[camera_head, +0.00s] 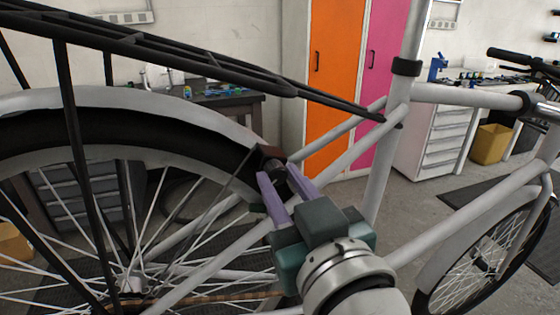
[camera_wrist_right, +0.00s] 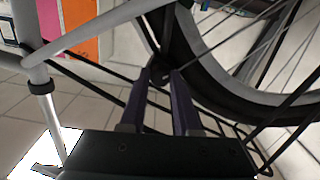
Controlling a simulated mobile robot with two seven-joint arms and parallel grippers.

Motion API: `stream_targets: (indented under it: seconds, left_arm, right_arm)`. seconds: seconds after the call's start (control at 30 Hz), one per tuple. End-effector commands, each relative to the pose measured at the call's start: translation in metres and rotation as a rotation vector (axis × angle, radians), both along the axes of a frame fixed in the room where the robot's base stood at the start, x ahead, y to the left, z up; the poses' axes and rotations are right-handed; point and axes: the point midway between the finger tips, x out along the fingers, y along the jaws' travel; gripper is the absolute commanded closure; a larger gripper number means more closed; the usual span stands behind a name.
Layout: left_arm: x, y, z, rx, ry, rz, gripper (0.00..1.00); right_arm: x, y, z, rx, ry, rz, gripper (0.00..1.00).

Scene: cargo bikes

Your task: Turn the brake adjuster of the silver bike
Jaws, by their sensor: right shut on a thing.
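The silver bike's frame (camera_head: 345,150) crosses the head view, with its rear wheel and silver fender (camera_head: 130,100) at the left. A small dark round part, the brake adjuster (camera_head: 275,166), sits by the rear tyre near the upper frame tubes. My right gripper (camera_head: 280,176) reaches up from below, its two purple fingers shut on this part. In the right wrist view the fingertips (camera_wrist_right: 159,78) close around the dark knob (camera_wrist_right: 159,72) beside the tyre. The fingers hide much of the knob, so its turn angle cannot be told. My left gripper is not in view.
A black rear rack (camera_head: 190,62) passes above the wheel, and spokes and frame tubes lie close around my gripper. Orange (camera_head: 335,75) and pink (camera_head: 385,80) lockers stand behind. A workbench (camera_head: 215,97) is at the back left, a yellow bin (camera_head: 490,144) at the right.

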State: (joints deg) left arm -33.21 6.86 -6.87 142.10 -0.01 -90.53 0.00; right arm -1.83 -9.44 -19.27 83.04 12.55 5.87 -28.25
Motion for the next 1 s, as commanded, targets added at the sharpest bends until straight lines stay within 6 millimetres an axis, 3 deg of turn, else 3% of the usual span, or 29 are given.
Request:
stream_targets:
  seconds: [0.47,1.0]
  left_arm:
    - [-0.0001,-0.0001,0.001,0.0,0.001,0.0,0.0]
    - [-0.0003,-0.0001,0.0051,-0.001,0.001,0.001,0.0]
  right_arm:
    - [0.0001,-0.0004,0.0004,0.046,0.014,-0.001,1.0]
    - [0.0,0.0003,0.0005,0.376,0.121,0.0,1.0]
